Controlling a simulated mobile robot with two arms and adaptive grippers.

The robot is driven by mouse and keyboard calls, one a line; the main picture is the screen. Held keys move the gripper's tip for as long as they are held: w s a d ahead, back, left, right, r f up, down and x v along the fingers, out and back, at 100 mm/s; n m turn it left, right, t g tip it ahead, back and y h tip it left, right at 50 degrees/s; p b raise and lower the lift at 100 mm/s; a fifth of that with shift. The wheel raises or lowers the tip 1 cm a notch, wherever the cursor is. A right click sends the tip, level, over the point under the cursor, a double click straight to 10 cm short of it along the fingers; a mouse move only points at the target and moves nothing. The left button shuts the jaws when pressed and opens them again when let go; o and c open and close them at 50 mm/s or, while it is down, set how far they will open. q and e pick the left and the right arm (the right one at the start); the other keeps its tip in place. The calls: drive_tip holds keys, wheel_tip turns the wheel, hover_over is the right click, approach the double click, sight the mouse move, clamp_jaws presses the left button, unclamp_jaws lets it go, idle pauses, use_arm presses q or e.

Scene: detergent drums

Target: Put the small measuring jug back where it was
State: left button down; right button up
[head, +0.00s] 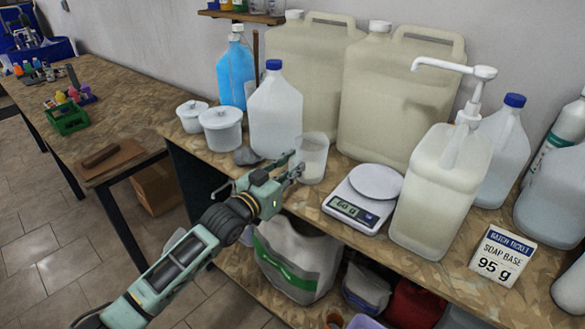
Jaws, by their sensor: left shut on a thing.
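The small measuring jug (314,156) is a translucent, pale cup. It is upright near the front edge of the wooden bench, left of the scale. My left gripper (295,168) comes in from the lower left and is shut on the jug's left side. I cannot tell whether the jug's base touches the bench. The jug looks empty, but its inside is hard to see. My right gripper is not in view.
A white scale (375,184) reading about 60 g stands right of the jug. A pump jug (440,190), a ticket (503,255) reading "SOAP BASE 95 g", large drums (395,95), a blue-capped jug (275,112) and white tubs (222,128) crowd the bench. A dark scoop-like thing (247,156) lies left.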

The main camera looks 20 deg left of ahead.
use_arm(q)
drive_tip(key=c, duration=1.7)
unclamp_jaws()
drive_tip(key=shift+f, duration=0.1)
drive_tip(key=shift+o, duration=0.2)
drive_tip(key=shift+s, duration=0.15)
drive_tip(key=b+v, duration=0.1)
drive_tip(key=v, duration=1)
drive_tip(key=shift+s+b, duration=0.3)
drive_tip(key=shift+s, duration=0.05)
drive_tip(key=shift+a, duration=0.2)
